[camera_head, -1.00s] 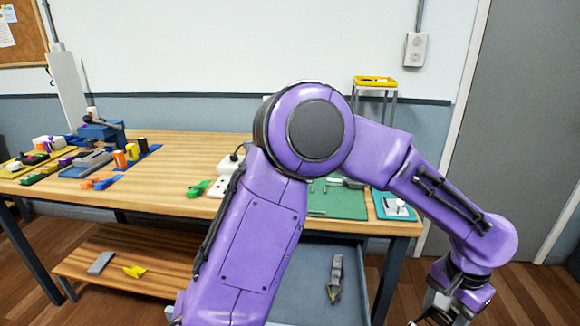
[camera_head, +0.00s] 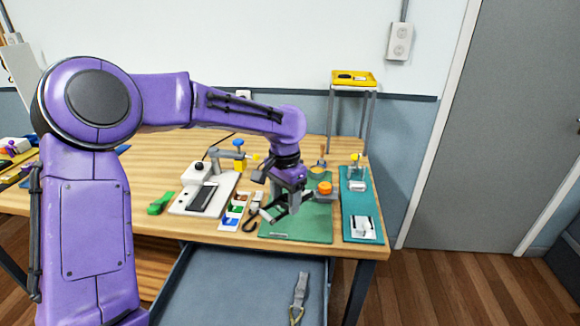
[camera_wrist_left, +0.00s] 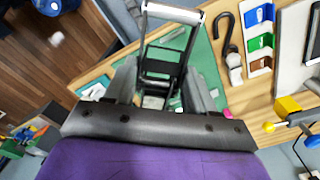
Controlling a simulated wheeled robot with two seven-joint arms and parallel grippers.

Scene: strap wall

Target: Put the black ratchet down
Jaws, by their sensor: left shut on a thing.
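My left gripper (camera_head: 288,207) is low over the green mat (camera_head: 312,230) near the right end of the wooden workbench. It is shut on the black ratchet, which shows between the fingers in the left wrist view (camera_wrist_left: 160,68), with a black frame and a pale bar across its far end. In the head view the ratchet is mostly hidden by the gripper. I cannot tell whether it touches the mat. My right gripper is not in view.
A colored compartment tray (camera_head: 233,214) and a black hook (camera_head: 251,222) lie left of the mat. A teal mat (camera_head: 361,203) with a white item is to the right. An orange-topped object (camera_head: 325,188) stands behind. An open drawer (camera_head: 235,285) holds a strap with a hook (camera_head: 298,295).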

